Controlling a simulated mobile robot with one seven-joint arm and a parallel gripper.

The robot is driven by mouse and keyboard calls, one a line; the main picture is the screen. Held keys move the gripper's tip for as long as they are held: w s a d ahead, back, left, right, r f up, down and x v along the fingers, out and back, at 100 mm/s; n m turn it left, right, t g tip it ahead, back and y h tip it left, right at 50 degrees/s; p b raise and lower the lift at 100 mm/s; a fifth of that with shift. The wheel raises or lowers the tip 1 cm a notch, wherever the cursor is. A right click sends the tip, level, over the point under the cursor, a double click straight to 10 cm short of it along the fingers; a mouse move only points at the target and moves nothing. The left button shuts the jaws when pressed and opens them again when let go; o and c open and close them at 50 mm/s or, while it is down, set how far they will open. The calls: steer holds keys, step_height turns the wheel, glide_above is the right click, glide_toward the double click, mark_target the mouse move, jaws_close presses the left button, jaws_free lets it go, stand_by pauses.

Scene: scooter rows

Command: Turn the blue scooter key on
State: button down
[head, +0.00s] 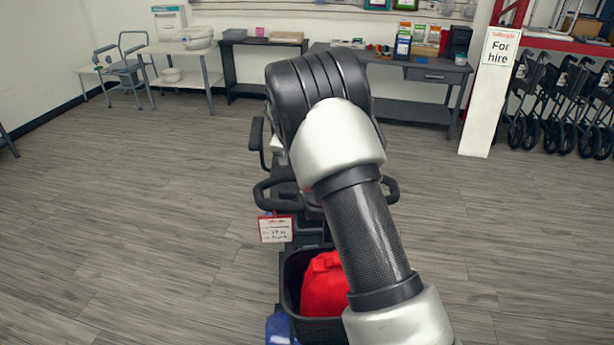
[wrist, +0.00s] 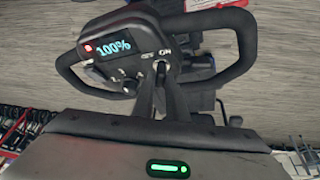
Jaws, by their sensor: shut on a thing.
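The scooter stands ahead of me in the head view, with a blue body part (head: 281,328) at the bottom and dark handlebars (head: 272,197). In the wrist view its dark console (wrist: 125,50) is close up, between two looped handles. The display (wrist: 114,48) is lit and reads 100%, with a small red mark beside it. My gripper (wrist: 160,70) reaches the console by the printed key-switch labels and is shut on the key there. The key is hidden between the fingers, so its angle cannot be told. In the head view my arm hides the gripper and console.
A black basket (head: 290,284) with a red bag (head: 324,285) and a price tag (head: 275,229) are on the scooter's near end. Tables (head: 183,50) and a dark desk (head: 437,74) line the back wall. Folded walkers (head: 562,105) stand at right. Floor on both sides is clear.

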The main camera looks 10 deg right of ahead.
steer(key=shift+m, duration=0.5)
steer(key=c, duration=1.8)
jaws_free()
steer(key=shift+o, duration=0.2)
steer(key=p+v, duration=0.1)
steer(key=v, duration=1.6)
steer(key=shift+a+r, duration=0.15)
steer(key=shift+a, duration=0.2)
steer(key=shift+w, duration=0.1)
